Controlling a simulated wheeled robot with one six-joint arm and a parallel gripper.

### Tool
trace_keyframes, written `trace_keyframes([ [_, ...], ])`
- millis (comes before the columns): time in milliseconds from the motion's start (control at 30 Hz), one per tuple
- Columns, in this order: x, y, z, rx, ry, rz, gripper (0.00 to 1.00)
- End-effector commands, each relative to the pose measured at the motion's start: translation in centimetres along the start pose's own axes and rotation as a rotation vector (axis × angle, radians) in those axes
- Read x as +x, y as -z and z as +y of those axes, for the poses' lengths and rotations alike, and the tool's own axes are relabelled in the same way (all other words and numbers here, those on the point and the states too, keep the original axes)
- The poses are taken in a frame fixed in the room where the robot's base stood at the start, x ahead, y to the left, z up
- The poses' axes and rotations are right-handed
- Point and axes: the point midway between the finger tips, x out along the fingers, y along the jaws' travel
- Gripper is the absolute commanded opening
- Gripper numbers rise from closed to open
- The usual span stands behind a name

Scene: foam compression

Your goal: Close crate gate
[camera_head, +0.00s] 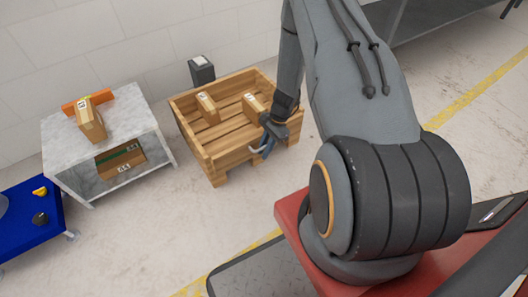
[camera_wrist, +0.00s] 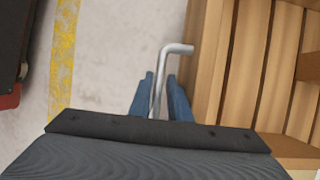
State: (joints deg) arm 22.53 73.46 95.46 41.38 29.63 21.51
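The wooden crate (camera_head: 188,128) stands on the floor at picture centre, with slatted sides and small cartons inside. Its near slatted side (camera_head: 232,158) faces me; I cannot tell whether this is the gate or how far the gate stands open. My gripper (camera_head: 262,150) is at the crate's near right side, fingers pointing down. In the wrist view, a bent metal handle (camera_wrist: 176,49) runs between the two blue fingers (camera_wrist: 162,85), with a gap visible on its right. The fingers are apart, around the handle. Crate slats (camera_wrist: 245,65) fill the right.
A grey table (camera_head: 67,148) with cartons stands left of the crate. A blue cart (camera_head: 20,228) is at the far left. A dark bin (camera_head: 201,70) stands behind the crate. The floor (camera_head: 150,235) in front is clear.

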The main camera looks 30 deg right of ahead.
Motion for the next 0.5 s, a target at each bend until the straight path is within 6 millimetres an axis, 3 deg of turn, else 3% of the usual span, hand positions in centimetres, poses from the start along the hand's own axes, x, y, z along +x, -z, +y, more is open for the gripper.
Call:
trace_keyframes([
  [200, -4.1, 0.1, 0.0, 0.004, 0.005, 0.002, 0.17],
  [500, -6.7, 0.2, 0.0, 0.004, 0.003, 0.002, 0.17],
])
